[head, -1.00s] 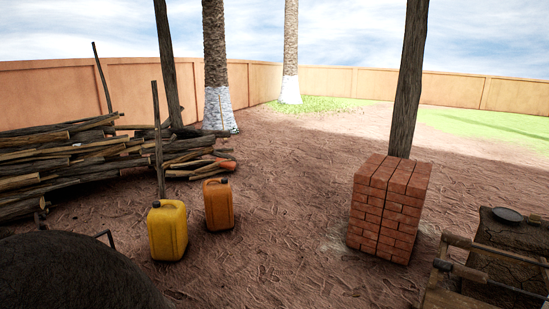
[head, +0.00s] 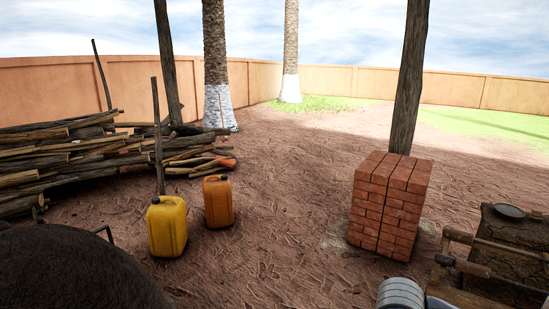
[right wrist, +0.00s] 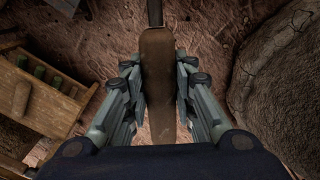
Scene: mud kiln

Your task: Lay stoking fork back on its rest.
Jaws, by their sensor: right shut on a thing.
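In the right wrist view my right gripper (right wrist: 158,92) is shut on a brown wooden handle (right wrist: 158,65), with its fingers on both sides of it. A thin dark shaft (right wrist: 154,12) runs on from the handle to the top edge; this looks like the stoking fork, but its tines are out of view. In the head view neither the fork nor either gripper shows; only a grey part of my right arm (head: 400,293) shows at the bottom. A dark bent metal bracket (head: 107,232) stands by the domed kiln (head: 70,270); I cannot tell whether it is the rest.
A brick stack (head: 389,205) stands at right, beside a wooden-framed bench (head: 510,245). Yellow (head: 166,228) and orange (head: 218,203) jerrycans stand near the woodpile (head: 80,160). The wrist view shows a wooden crate (right wrist: 30,95) and a round rough form (right wrist: 285,90).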

